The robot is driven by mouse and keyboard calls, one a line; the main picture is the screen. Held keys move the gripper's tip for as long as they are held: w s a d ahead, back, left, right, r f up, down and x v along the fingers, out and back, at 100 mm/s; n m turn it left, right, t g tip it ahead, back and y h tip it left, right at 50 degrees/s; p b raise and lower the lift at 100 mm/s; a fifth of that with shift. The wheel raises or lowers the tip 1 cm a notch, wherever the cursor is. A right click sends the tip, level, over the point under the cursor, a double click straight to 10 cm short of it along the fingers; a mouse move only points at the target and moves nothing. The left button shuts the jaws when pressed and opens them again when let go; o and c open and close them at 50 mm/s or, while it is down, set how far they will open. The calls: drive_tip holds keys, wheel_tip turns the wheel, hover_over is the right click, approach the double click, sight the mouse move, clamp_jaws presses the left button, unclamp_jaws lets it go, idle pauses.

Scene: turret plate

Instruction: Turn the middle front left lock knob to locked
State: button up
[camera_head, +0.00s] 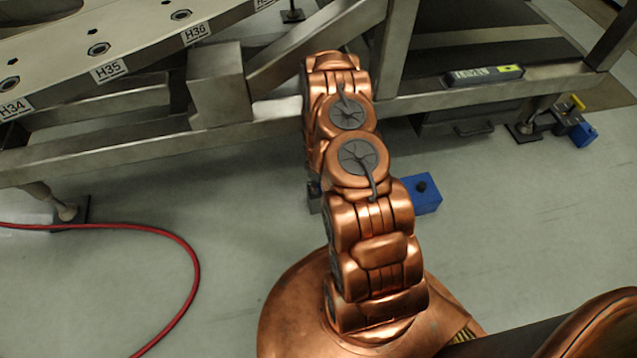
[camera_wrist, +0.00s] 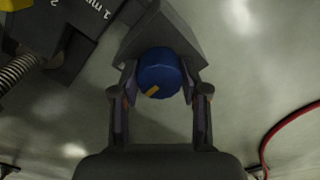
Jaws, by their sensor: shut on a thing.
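The blue lock knob (camera_wrist: 159,72) with a short yellow mark (camera_wrist: 152,90) shows in the wrist view, on a dark grey block (camera_wrist: 160,32). My gripper (camera_wrist: 158,82) has one finger on each side of the knob and is shut on it. The yellow mark lies on the near side of the knob's face, slightly left of its middle. No locked or unlocked lettering is readable beside the knob. In the head view my copper arm hides the gripper and the knob. A blue block with a black top piece (camera_head: 422,190) shows just right of the arm.
A steel frame (camera_head: 150,150) with a plate labelled H34, H35 and H36 (camera_head: 110,69) stands beyond the arm. Another blue block (camera_head: 583,134) with a yellow part is at the far right. A red hose (camera_head: 195,270) lies on the floor at left.

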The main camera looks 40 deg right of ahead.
drive_tip(key=n+b, duration=0.2)
drive_tip(key=n, duration=0.2)
drive_tip(key=shift+f+n, duration=0.15)
drive_tip(key=shift+n, duration=0.15)
drive_tip(key=shift+n+b, duration=1.25)
drive_tip(key=shift+n, duration=0.65)
drive_tip(key=o, duration=1.1)
drive_tip(key=shift+o, duration=0.2)
drive_tip(key=shift+r, duration=0.2)
wheel_tip(320, 180, up, 12)
drive_tip(key=shift+s, duration=0.1)
